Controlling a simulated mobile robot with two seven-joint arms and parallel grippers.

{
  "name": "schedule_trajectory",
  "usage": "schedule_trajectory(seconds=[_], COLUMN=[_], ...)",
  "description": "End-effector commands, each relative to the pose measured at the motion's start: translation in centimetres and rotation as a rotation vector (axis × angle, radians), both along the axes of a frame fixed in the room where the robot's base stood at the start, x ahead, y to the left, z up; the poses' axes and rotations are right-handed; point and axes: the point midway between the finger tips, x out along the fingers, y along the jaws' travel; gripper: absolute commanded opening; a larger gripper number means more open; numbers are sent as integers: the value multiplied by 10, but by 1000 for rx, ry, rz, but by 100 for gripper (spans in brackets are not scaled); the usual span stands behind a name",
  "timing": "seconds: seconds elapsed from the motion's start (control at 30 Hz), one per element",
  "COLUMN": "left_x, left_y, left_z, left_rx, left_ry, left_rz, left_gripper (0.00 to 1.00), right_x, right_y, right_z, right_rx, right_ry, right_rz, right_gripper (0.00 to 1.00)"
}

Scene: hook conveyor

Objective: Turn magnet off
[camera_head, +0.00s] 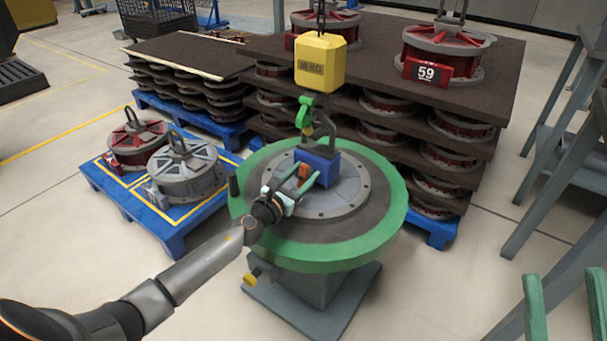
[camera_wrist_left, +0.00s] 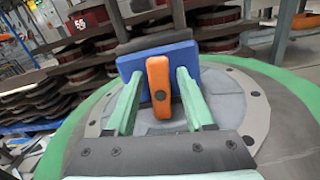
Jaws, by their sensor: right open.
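The blue magnet (camera_head: 323,170) sits on the grey round plate (camera_head: 345,197) in the middle of the green-rimmed turntable. It also shows in the left wrist view (camera_wrist_left: 187,57). Its orange lever (camera_wrist_left: 158,85) stands roughly upright on the near face. My left gripper (camera_head: 291,176) is open, with one green finger on each side of the lever. Gaps show between the fingers and the lever in the left wrist view. The green hook (camera_head: 304,113) hangs just above the magnet. My right gripper (camera_head: 565,275) is open and empty at the lower right, far from the magnet.
A yellow weight block (camera_head: 319,62) hangs on a chain above the magnet. Stacked boards with red discs (camera_head: 450,57) stand behind the turntable. A blue pallet (camera_head: 168,235) with a red and a grey disc is at left. Grey stands (camera_head: 565,150) are at right.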

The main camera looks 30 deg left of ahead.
Motion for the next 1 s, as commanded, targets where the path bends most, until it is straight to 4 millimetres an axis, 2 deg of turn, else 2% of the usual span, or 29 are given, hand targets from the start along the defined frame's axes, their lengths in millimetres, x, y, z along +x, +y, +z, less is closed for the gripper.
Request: schedule_trajectory(seconds=[0.07,0.43,0.77,1.0], left_x=[0,0,0,0], left_y=[0,0,0,2], left_z=[0,0,0,0], left_rx=[0,0,-4,-154], left_ry=[0,0,0,15], left_rz=[0,0,0,0], left_gripper=[43,1,0,0], right_x=[0,0,0,0], right_y=[0,0,0,0], right_z=[0,0,0,-2], right_rx=[1,2,3,1], right_ry=[0,0,0,0], right_rz=[1,2,2,1], right_gripper=[50,50,50,50])
